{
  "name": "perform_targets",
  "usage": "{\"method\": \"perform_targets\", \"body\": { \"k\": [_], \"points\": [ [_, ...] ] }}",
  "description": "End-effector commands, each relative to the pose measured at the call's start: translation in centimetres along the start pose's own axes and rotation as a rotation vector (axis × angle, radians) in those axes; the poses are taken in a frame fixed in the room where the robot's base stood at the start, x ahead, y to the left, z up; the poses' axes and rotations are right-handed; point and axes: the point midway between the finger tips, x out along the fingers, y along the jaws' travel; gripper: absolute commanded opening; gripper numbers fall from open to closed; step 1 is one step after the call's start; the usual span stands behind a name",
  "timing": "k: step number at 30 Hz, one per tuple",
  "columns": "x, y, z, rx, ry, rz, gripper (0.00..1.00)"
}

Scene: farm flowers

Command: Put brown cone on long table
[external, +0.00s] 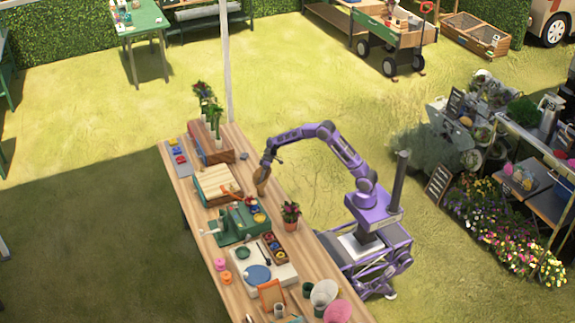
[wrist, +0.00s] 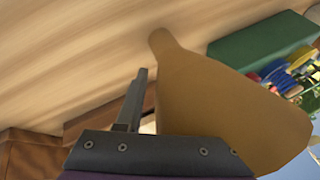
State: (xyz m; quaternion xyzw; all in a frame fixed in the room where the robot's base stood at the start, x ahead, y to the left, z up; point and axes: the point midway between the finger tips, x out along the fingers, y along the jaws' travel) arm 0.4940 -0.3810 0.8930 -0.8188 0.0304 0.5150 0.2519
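The brown cone (external: 262,180) hangs at my gripper (external: 266,164) near the right edge of the long wooden table (external: 304,246). In the wrist view the brown cone (wrist: 215,100) fills the middle, narrow tip toward the tabletop (wrist: 80,60), wide end at lower right. One finger of my gripper (wrist: 140,105) shows close against the cone's left side; the other finger is hidden behind the cone. The gripper looks shut on the cone. Whether the tip touches the tabletop cannot be told.
A green machine (external: 236,224), a potted plant (external: 290,214), a stack of wooden boards (external: 216,182) and a wooden planter (external: 212,150) stand around the cone. Cups and a blue plate (external: 257,275) lie nearer the front. A narrow bare strip runs along the right edge.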

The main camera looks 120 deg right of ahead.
Motion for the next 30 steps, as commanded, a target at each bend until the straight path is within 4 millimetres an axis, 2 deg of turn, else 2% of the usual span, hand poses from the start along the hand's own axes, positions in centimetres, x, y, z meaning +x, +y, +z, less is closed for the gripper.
{"method": "perform_targets", "body": {
  "k": [5,7,18,21,25,30],
  "points": [
    [-0.4,-0.2,-0.2,0.0,0.0,0.0,0.37],
    [-1.2,-0.1,-0.2,0.0,0.002,0.001,0.37],
    [-8.9,-0.1,-0.2,0.0,0.004,0.002,0.37],
    [-10.5,-0.1,-0.2,0.0,0.002,0.002,0.37],
    [-11.8,-0.1,-0.1,0.001,0.001,0.001,0.37],
    [-12.3,-0.1,-0.1,0.001,0.0,0.0,0.37]
  ]
}}
